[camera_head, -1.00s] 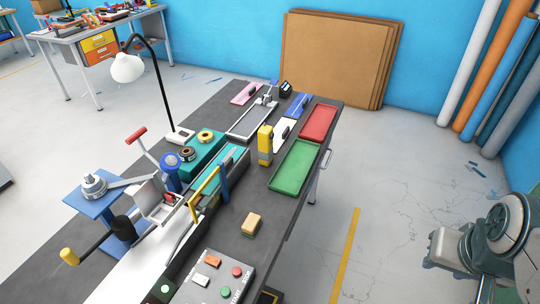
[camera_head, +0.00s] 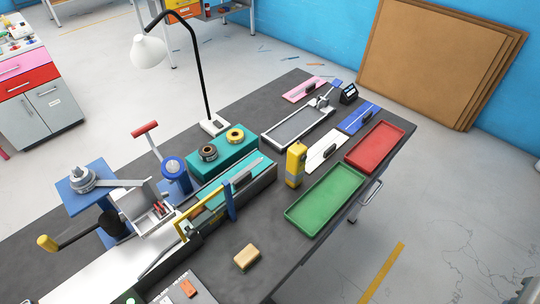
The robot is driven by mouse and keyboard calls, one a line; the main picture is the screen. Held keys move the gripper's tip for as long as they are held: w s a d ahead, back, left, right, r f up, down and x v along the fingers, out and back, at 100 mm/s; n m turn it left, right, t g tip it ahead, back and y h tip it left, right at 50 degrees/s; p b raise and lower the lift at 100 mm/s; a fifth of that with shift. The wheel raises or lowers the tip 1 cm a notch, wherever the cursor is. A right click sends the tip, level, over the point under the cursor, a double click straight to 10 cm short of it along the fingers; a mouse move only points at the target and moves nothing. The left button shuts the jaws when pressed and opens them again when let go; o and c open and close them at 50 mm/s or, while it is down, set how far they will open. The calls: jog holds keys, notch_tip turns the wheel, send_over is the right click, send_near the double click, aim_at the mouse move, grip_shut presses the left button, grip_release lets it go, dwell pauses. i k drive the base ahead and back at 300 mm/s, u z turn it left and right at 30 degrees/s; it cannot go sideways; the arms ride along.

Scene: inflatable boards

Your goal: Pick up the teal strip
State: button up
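A long teal strip (camera_head: 217,201) lies in the long machine on the bench, behind a yellow frame and a blue upright. It runs from the machine's middle up toward its right end. The yellow frame and blue upright hide parts of it, and I cannot tell its exact edges from the machine's teal parts. My gripper is not in view.
A teal block (camera_head: 222,158) with tape rolls stands behind the machine. A yellow device (camera_head: 295,166), a green tray (camera_head: 325,198), a red tray (camera_head: 374,144) and a tan block (camera_head: 246,257) are on the dark bench (camera_head: 300,235). A lamp (camera_head: 150,51) rises behind.

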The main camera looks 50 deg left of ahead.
aim_at(244, 172)
jog(key=z, duration=0.05)
jog(key=i, duration=1.4)
jog(key=u, duration=3.5)
jog(key=i, duration=0.5)
jog(key=u, duration=0.1)
